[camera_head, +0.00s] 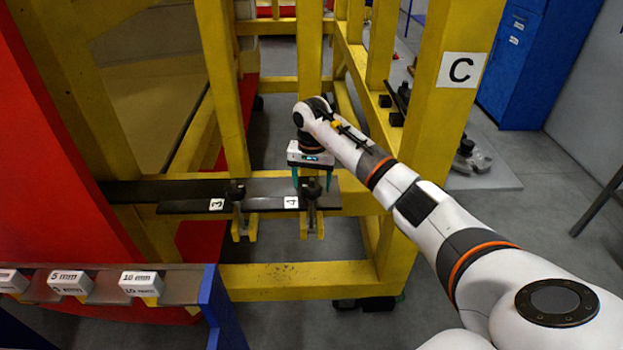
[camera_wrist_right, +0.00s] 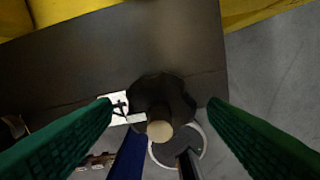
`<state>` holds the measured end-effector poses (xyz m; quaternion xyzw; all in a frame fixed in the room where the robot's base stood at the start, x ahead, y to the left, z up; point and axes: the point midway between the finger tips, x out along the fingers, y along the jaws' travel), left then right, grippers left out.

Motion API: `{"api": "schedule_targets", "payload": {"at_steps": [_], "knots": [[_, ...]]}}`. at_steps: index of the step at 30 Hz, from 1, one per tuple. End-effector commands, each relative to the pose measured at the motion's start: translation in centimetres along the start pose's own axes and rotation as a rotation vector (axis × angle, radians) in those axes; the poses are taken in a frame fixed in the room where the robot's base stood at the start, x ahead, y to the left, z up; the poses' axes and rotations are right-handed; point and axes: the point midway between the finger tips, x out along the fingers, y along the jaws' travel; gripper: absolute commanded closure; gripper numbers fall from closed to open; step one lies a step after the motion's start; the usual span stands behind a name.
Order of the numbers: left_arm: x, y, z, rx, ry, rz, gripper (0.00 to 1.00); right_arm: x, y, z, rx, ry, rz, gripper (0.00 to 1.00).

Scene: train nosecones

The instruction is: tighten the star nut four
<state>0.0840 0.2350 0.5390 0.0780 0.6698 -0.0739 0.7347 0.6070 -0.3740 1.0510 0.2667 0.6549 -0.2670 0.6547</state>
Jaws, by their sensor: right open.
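Star nut four (camera_head: 311,187) is a dark knob on a bolt at the right end of a dark bar (camera_head: 260,202), beside the white label 4 (camera_head: 291,202). My left gripper is not in view.
Star nut three (camera_head: 236,190) stands to the left by label 3 (camera_head: 217,204). Yellow frame posts (camera_head: 440,130) stand around the bar, one marked C. A rack with labelled white blocks (camera_head: 141,281) is at lower left. A red panel (camera_head: 50,150) is at the left.

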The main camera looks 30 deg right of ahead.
Motion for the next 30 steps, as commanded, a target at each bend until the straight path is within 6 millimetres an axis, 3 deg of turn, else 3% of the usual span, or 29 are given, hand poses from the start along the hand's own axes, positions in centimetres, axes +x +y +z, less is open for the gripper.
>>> {"api": "schedule_targets", "payload": {"at_steps": [6, 13, 14, 22, 30], "knots": [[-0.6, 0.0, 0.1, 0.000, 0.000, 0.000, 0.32, 1.4, 0.0, 0.0, 0.001, 0.000, 0.000, 0.32], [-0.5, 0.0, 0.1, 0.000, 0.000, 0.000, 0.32, 1.5, 0.0, 0.0, 0.000, 0.000, 0.000, 0.32], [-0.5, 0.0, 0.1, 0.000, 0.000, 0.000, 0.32, 1.5, 0.0, 0.0, 0.000, 0.000, 0.000, 0.34], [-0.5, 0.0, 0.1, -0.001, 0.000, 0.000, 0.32, 1.4, 0.0, 0.0, 0.000, 0.000, 0.000, 0.77], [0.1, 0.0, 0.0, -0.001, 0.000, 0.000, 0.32, 1.5, 0.0, 0.0, 0.029, -0.002, 0.000, 0.77]]}}
